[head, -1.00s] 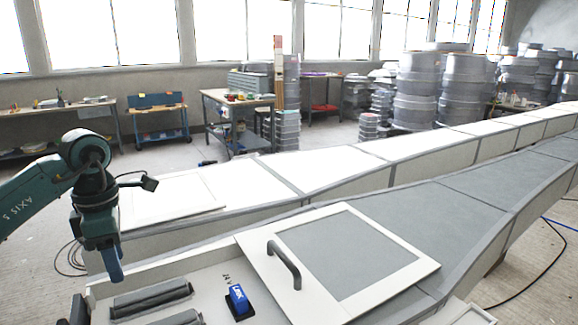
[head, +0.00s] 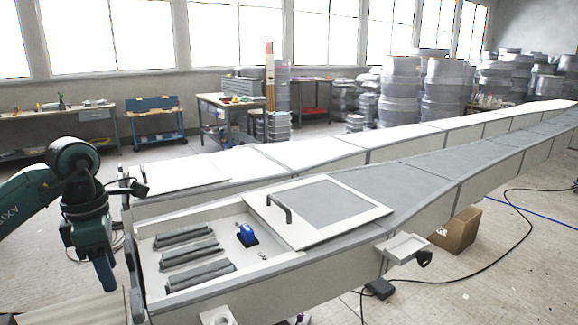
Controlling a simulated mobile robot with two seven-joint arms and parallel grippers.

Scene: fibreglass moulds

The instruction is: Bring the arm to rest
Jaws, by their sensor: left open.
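My left gripper (head: 105,273) hangs at the end of my dark green left arm (head: 75,190), at the left of the head view. Its fingers point down, and nothing shows between them. It is open, left of the near end of the long mould and apart from the things in the tray there. My right gripper is not in view.
The long mould (head: 340,262) has an open tray end with grey rolls (head: 190,253) and a blue tool (head: 247,235). A framed panel (head: 325,203) with a black handle lies beside them. A cardboard box (head: 457,232) and black cable lie on the floor at right.

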